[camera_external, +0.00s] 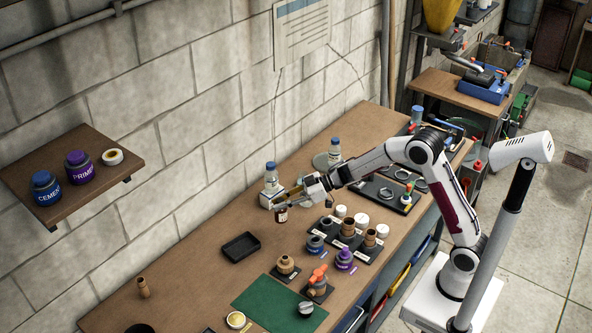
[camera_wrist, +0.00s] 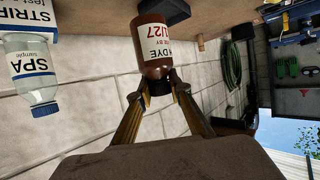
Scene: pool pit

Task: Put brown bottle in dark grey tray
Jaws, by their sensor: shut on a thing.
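The brown bottle (camera_external: 281,215) with a white label is in my gripper (camera_external: 284,200) near the wall side of the bench. In the wrist view the bottle (camera_wrist: 155,48) shows large, its dark cap end between the two fingertips (camera_wrist: 160,84). My gripper is shut on that end. The bottle looks held above the bench, though the height is hard to judge. The dark grey tray (camera_external: 240,247) lies empty on the bench, to the left of and nearer the camera than my gripper.
A clear bottle with a blue cap (camera_external: 270,177) stands on a white block just behind my gripper; a similar bottle (camera_wrist: 35,75) shows in the wrist view. Pots on dark stands (camera_external: 345,236) are to the right. A green mat (camera_external: 278,305) lies in front. Bench left of the tray is mostly clear.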

